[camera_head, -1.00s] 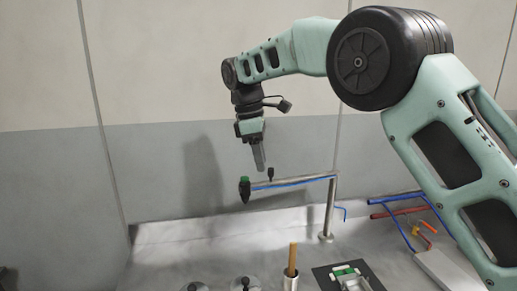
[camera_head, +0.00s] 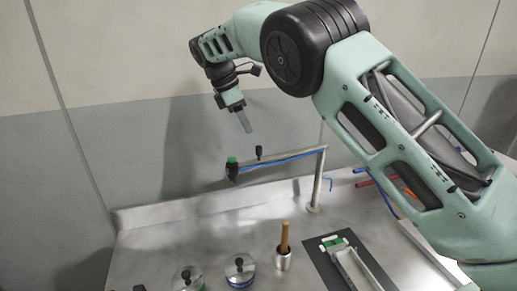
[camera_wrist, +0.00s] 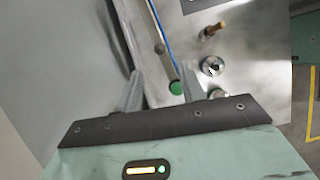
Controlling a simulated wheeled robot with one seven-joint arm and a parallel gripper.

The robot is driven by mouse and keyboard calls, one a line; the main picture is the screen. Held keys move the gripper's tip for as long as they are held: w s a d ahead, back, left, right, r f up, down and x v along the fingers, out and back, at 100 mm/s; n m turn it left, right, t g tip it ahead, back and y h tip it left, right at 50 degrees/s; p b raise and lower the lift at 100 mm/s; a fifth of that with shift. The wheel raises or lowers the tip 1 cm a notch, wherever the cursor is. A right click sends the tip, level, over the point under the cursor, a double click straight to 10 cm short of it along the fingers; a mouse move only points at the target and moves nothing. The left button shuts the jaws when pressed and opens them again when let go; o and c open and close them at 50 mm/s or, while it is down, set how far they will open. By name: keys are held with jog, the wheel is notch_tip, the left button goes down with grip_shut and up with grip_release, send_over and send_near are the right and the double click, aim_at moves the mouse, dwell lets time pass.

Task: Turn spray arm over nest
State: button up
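The spray arm (camera_head: 290,158) is a grey horizontal bar with a blue hose, standing out to the left from an upright post (camera_head: 317,183). Its left end carries a black nozzle with a green cap (camera_head: 232,166), and a black knob (camera_head: 259,152) stands on the bar. My gripper (camera_head: 247,125) is above the bar's left part, tilted and apart from it.
Two round lidded pots (camera_head: 239,271) and a metal cup (camera_head: 283,261) with a wooden handle stand in front on the grey bench. Blue and red pipes (camera_head: 366,182) lie at right, partly behind my arm. A wall rises behind.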

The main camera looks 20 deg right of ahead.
aim_at(259, 159)
jog(key=p+x, duration=0.3)
jog(key=x, duration=0.7)
jog(key=shift+d+f, duration=0.1)
jog(key=shift+f, duration=0.25)
grip_shut()
